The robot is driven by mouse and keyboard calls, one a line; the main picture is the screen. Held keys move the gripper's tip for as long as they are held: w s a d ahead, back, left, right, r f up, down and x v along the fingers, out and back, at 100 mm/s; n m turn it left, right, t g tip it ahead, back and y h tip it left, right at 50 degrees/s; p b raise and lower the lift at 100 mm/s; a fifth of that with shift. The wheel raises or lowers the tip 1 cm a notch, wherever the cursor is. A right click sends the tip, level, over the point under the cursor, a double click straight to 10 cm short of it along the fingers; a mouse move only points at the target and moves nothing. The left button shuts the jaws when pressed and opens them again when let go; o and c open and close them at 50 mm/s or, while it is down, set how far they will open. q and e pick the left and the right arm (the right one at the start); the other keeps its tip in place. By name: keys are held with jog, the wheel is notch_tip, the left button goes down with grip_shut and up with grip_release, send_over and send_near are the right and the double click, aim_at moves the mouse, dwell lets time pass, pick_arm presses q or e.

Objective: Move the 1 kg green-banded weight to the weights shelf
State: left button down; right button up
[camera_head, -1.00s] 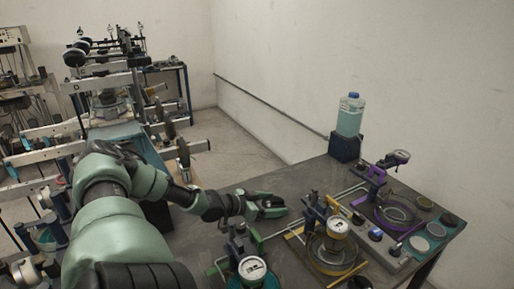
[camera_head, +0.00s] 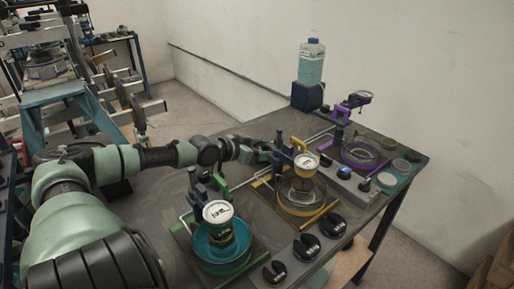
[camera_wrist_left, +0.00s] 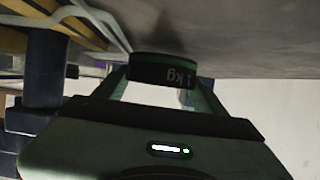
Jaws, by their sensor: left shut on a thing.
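In the left wrist view, a dark weight (camera_wrist_left: 163,70) marked "1 kg", its lettering upside down, sits between the fingers of my left gripper (camera_wrist_left: 165,84). In the head view, my left gripper (camera_head: 268,149) is over the back part of the table, just left of the middle lever frame; the held weight is hidden or too small to tell there. My right gripper is not in view. I cannot tell which surface is the weights shelf.
The grey table (camera_head: 150,210) carries a green lever frame (camera_head: 218,228), a yellow one (camera_head: 300,180) and a purple one (camera_head: 362,150). Several black slotted weights (camera_head: 306,246) line the front edge. A bottle (camera_head: 311,64) stands on a dark block at the back.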

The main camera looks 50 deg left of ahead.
pick_arm(q)
jog(key=shift+w+f, duration=0.1)
jog(key=shift+f, duration=0.35)
jog(key=shift+c, duration=0.8)
grip_release()
jog(key=shift+f, duration=0.25)
jog(key=shift+s+d, duration=0.1)
jog(key=shift+s, duration=0.1)
jog(key=shift+s+a+r+p, duration=0.2)
jog(key=shift+s+r+p, duration=0.15)
jog(key=shift+s+p, duration=0.3)
jog(key=shift+s+d+r+p, duration=0.15)
jog(key=shift+s+r+p, duration=0.15)
jog(key=shift+s+p, duration=0.3)
jog(key=p+v, duration=0.3)
jog(key=p, duration=0.2)
jog(key=shift+s+r+p, duration=0.2)
jog(key=shift+r+p, duration=0.1)
jog(key=shift+p, duration=0.05)
jog(key=shift+o, duration=0.4)
jog(key=shift+s+p, duration=0.45)
jog(key=shift+p, duration=0.05)
jog(key=shift+s, duration=0.1)
